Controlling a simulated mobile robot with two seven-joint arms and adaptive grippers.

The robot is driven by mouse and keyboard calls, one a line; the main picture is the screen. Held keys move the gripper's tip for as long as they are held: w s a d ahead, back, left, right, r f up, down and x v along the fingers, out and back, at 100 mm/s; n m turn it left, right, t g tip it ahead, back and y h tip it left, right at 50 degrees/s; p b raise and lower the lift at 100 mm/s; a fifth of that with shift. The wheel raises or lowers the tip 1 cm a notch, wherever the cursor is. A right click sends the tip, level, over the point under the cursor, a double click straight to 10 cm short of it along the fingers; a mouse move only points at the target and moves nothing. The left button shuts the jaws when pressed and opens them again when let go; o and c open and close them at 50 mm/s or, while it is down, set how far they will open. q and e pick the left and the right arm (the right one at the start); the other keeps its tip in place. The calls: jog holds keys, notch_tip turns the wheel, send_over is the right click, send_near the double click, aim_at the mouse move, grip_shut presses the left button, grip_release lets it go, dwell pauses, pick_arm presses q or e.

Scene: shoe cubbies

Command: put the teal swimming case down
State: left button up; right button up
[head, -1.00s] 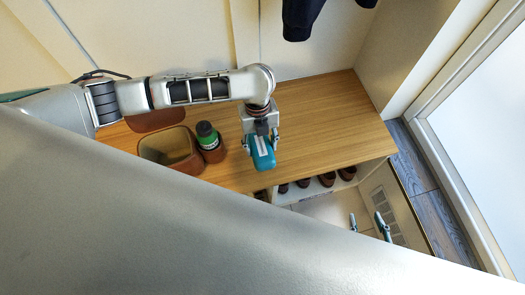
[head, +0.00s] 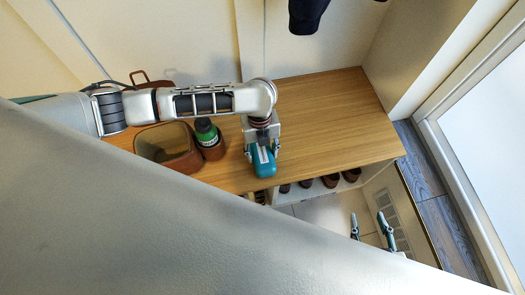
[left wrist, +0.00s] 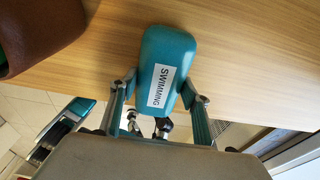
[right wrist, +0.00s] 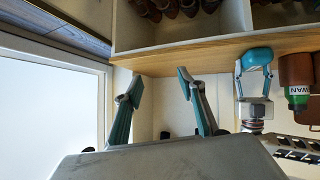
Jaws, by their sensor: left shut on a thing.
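The teal swimming case (head: 264,168) is between the fingers of my left gripper (head: 263,153), over the front part of the wooden bench top (head: 325,110). In the left wrist view the case (left wrist: 180,45) shows its white SWIMMING label, with my left gripper (left wrist: 160,90) shut on its near end. The right wrist view also shows the case (right wrist: 257,56) by the bench edge. I cannot tell whether it touches the wood. My right gripper (head: 372,228) is open and empty in front of the bench; its spread fingers show in the right wrist view (right wrist: 160,85).
A brown open bin (head: 181,163) and a green bottle in a brown holder (head: 213,150) stand left of the case. Bench top to the right is clear. Shoes (head: 331,181) sit in cubbies below. A dark garment (head: 306,14) hangs above.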

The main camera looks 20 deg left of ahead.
aim_at(263, 151)
pick_arm(q)
jog(key=o, duration=1.2)
jog(key=shift+c, duration=0.2)
jog(key=r, duration=0.1)
jog(key=r+p, duration=0.1)
jog(key=r, duration=0.1)
jog(key=w+r+p, duration=0.1)
jog(key=r, duration=0.1)
jog(key=shift+a+r, duration=0.2)
notch_tip(263, 151, up, 7)
jog(key=p, duration=0.2)
jog(key=shift+w+a+f, duration=0.15)
jog(key=shift+w+a, duration=0.05)
jog(key=shift+a, duration=0.1)
pick_arm(e)
jog(key=shift+s+d+f+h, duration=0.15)
jog(key=shift+s+d, duration=0.2)
jog(key=shift+s, duration=0.15)
jog(key=shift+s+d+f+h, duration=0.15)
jog(key=shift+s+d, duration=0.2)
jog(key=shift+s, duration=0.1)
jog(key=shift+w+r, duration=0.15)
